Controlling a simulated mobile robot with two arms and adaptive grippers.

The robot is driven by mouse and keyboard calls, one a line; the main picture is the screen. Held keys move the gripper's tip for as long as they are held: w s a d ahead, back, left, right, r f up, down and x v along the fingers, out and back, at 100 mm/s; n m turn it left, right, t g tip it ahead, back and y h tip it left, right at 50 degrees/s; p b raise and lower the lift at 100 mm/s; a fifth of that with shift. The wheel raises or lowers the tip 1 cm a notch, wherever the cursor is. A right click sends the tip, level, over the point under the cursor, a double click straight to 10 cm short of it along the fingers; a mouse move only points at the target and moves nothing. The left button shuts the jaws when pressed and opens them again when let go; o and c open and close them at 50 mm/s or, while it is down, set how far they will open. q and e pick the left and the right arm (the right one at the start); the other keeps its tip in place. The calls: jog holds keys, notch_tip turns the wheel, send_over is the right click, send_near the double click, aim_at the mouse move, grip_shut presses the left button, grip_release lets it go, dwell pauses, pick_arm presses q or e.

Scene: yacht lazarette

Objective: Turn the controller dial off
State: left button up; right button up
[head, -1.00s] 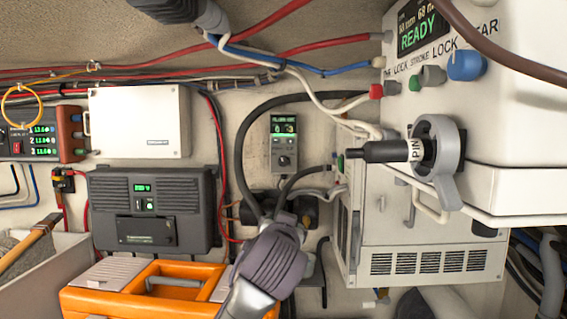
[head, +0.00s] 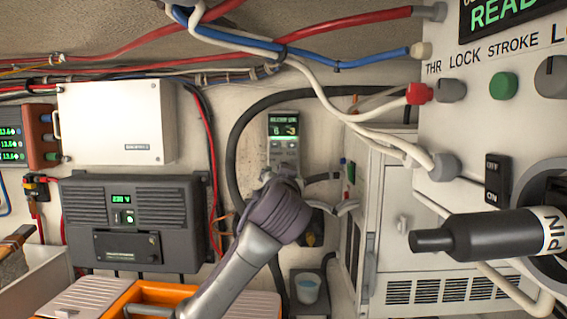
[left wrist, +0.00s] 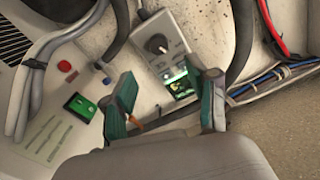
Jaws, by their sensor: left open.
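The controller is a small grey wall box (head: 284,128) with a lit green screen, left of centre on the back wall in the head view. My left gripper (head: 280,176) is in front of its lower part and hides the dial there. In the left wrist view the controller (left wrist: 176,32) shows its round dark dial (left wrist: 156,43) beyond the fingers, with the lit screen (left wrist: 182,84) between them. My left gripper (left wrist: 165,98) is open, with teal-padded fingers apart and nothing between them. I see no finger on the dial. My right gripper is not in view.
A dark grey unit (head: 135,222) and a white box (head: 117,122) are on the wall to the left. A black cable (head: 234,150) loops around the controller. At the right is a white machine (head: 450,130) with a protruding black pin handle (head: 470,234). An orange toolbox (head: 110,300) lies below.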

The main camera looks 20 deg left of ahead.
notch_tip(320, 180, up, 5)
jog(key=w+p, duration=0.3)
jog(key=p, duration=0.1)
pick_arm(q)
jog(key=x, duration=0.9)
jog(key=shift+w+f, duration=0.25)
jog(key=shift+w, duration=0.1)
jog(key=shift+a, duration=0.1)
jog(key=shift+c, duration=0.9)
grip_shut()
jog(key=shift+f+n+b, duration=0.1)
jog(key=shift+n+b, duration=4.1)
jog(key=shift+n, duration=0.2)
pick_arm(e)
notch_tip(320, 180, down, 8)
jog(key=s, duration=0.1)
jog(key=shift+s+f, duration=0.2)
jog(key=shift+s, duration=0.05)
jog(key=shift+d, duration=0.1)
